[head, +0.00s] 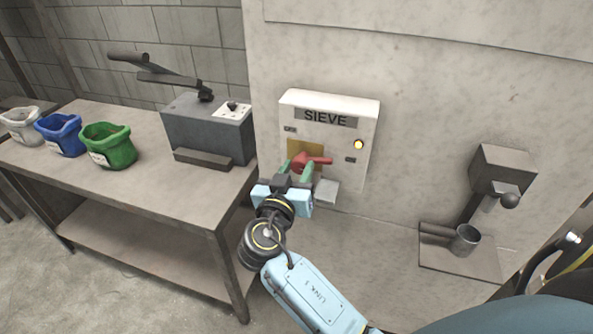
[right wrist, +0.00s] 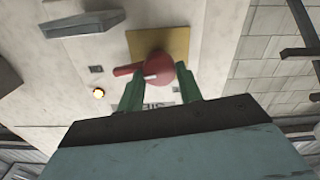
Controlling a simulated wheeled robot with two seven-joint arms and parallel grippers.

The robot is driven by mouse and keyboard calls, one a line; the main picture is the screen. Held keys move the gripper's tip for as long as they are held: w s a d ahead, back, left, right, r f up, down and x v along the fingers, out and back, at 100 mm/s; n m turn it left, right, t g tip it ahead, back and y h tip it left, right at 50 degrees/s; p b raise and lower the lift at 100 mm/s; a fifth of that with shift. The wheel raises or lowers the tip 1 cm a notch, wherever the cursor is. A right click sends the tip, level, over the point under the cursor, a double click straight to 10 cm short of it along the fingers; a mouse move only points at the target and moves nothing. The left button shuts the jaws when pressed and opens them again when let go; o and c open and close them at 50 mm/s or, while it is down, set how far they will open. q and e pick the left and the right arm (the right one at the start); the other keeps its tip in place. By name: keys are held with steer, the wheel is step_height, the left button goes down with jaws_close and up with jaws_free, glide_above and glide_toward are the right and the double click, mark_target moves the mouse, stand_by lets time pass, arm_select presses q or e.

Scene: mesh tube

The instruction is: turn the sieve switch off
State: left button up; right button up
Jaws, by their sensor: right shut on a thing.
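The sieve switch box (head: 366,122) is a pale box on the wall, labelled SIEVE, with a lit lamp (head: 358,144) at its right. Its red rotary handle (head: 318,160) sits on a yellow plate and points to the right in the head view. My right gripper (head: 299,169) has green fingers and is shut on the red handle. In the right wrist view the fingers stand on either side of the round red hub (right wrist: 160,70), and the lamp (right wrist: 98,93) glows. My left gripper is not in view.
A metal table (head: 150,190) at the left bears a grey machine with a lever (head: 207,130) and green, blue and white bags (head: 108,146). A wall bracket with a metal cup (head: 465,239) is at the right.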

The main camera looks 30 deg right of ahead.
steer(key=n, duration=0.3)
steer(key=shift+n, duration=0.3)
steer(key=n+p, duration=0.1)
steer(key=n, duration=0.2)
steer(key=shift+a+n, duration=0.1)
steer(key=shift+n, duration=0.2)
steer(key=n+p, duration=0.1)
steer(key=n, duration=0.3)
steer(key=shift+w+n+p, duration=0.1)
steer(key=shift+n+p, duration=0.2)
steer(key=shift+p, duration=0.1)
steer(key=n+p, duration=0.2)
steer(key=n, duration=0.2)
steer(key=shift+f, duration=0.2)
steer(key=shift+n, duration=0.3)
steer(key=o, duration=1)
steer(key=b+v, duration=0.3)
steer(key=v, duration=1)
steer(key=shift+a, duration=0.25)
steer(key=shift+f, duration=0.1)
